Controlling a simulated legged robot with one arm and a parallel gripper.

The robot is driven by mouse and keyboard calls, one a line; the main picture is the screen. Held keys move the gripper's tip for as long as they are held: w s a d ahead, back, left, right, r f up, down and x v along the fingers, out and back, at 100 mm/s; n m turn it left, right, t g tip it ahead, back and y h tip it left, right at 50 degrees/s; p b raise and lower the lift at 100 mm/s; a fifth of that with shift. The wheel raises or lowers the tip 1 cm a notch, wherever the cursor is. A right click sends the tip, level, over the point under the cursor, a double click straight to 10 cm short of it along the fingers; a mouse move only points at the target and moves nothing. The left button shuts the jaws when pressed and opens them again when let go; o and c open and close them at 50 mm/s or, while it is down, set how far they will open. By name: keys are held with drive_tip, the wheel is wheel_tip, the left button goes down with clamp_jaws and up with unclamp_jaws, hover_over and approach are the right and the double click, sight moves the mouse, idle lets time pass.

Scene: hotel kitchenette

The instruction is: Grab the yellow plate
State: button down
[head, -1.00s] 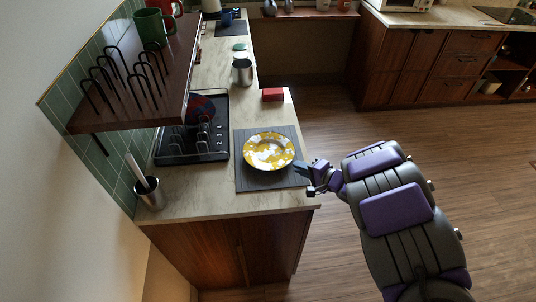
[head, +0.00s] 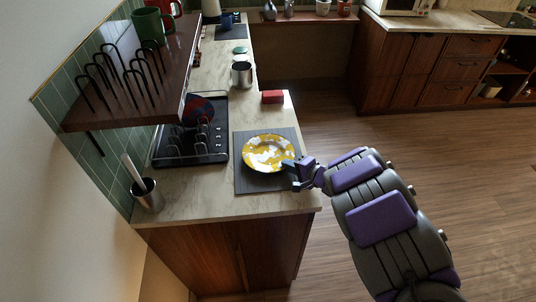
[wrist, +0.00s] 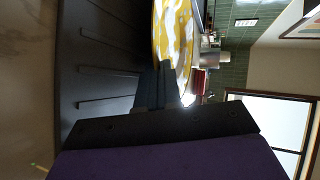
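The yellow plate (head: 268,152), patterned yellow and white, lies on a dark grey mat (head: 250,184) near the counter's front right. In the wrist view the plate (wrist: 172,30) stands sideways at the top centre, partly behind a dark finger. My gripper (head: 290,173) is at the plate's lower right rim, with its fingers apart, one of them reaching the rim. Whether the rim lies between the fingers or they touch it is unclear. The plate rests flat on the mat.
A black dish rack (head: 190,150) is left of the mat. A red block (head: 272,97) and a metal canister (head: 242,74) are behind it. A utensil cup (head: 148,195) stands front left. A shelf with wire holders (head: 128,78) overhangs the left. The floor at right is clear.

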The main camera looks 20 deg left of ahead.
drive_tip(key=shift+d, duration=0.15)
idle(0.4)
drive_tip(key=shift+r+p, duration=0.35)
drive_tip(key=shift+r, duration=0.2)
drive_tip(key=r, duration=0.1)
drive_tip(key=r+p, duration=0.1)
drive_tip(key=shift+s+d+r, duration=0.15)
drive_tip(key=shift+s+r, duration=0.15)
drive_tip(key=shift+r, duration=0.05)
drive_tip(key=s+d+p, duration=0.1)
drive_tip(key=s, duration=0.3)
drive_tip(key=s+d+p, duration=0.1)
drive_tip(key=s+d, duration=0.1)
drive_tip(key=s, duration=0.1)
drive_tip(key=s+d+r+p, duration=0.1)
drive_tip(key=s+d, duration=0.1)
drive_tip(key=s, duration=0.2)
drive_tip(key=shift+s+d, duration=0.15)
drive_tip(key=shift+s, duration=0.2)
drive_tip(key=shift+s+d+p, duration=0.3)
drive_tip(key=shift+s+p, duration=0.05)
drive_tip(key=shift+p, duration=0.4)
drive_tip(key=shift+s+d+r+p, duration=0.1)
drive_tip(key=shift+s+d+p, duration=0.1)
drive_tip(key=shift+s+p, duration=0.45)
